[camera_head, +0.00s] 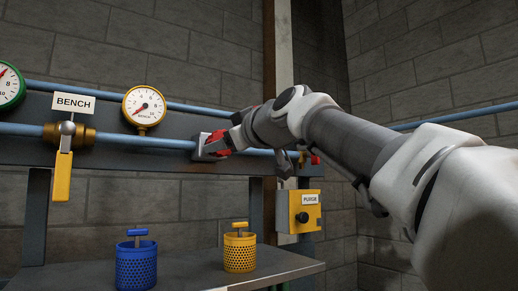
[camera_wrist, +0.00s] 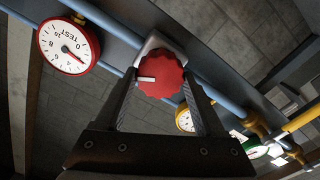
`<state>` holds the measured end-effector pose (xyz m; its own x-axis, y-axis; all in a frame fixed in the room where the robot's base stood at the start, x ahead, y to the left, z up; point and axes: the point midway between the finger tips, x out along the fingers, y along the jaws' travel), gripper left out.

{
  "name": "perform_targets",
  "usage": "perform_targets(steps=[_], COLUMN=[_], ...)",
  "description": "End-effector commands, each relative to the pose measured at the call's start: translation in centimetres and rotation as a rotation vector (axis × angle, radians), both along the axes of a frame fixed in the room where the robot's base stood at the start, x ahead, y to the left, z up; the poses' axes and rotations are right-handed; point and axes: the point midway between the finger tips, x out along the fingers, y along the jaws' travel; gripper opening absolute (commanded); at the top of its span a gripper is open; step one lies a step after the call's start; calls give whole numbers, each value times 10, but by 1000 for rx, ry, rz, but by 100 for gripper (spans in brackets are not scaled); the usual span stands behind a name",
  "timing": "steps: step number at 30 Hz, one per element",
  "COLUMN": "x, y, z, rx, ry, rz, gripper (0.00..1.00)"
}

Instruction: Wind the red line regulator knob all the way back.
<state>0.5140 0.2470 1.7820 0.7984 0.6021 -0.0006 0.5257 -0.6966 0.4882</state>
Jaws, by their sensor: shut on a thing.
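The red regulator knob (camera_wrist: 160,76) is scalloped, with a white mark on its face that points left in the wrist view. It sits on a pale regulator body (camera_wrist: 156,43) on the blue pipe. My gripper (camera_wrist: 159,84) has a finger on each side of the knob and is shut on it. In the head view, red parts show at my gripper (camera_head: 222,144), beside the pale body (camera_head: 203,141); my arm hides most of the knob. A red-rimmed gauge (camera_wrist: 55,39) marked TEST is beside it in the wrist view, its needle toward the lower right.
A blue basket (camera_head: 136,267) and a yellow basket (camera_head: 240,252) stand on a shelf below. A yellow PURGE box (camera_head: 300,212) hangs under my arm.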

Motion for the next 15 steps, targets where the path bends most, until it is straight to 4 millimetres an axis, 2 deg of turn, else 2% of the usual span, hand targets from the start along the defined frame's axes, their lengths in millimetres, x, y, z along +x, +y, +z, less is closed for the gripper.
perform_targets(steps=[15], x=[0], y=[0], z=[-3], rx=[-392], ry=[-296], rz=[-3], gripper=[16])
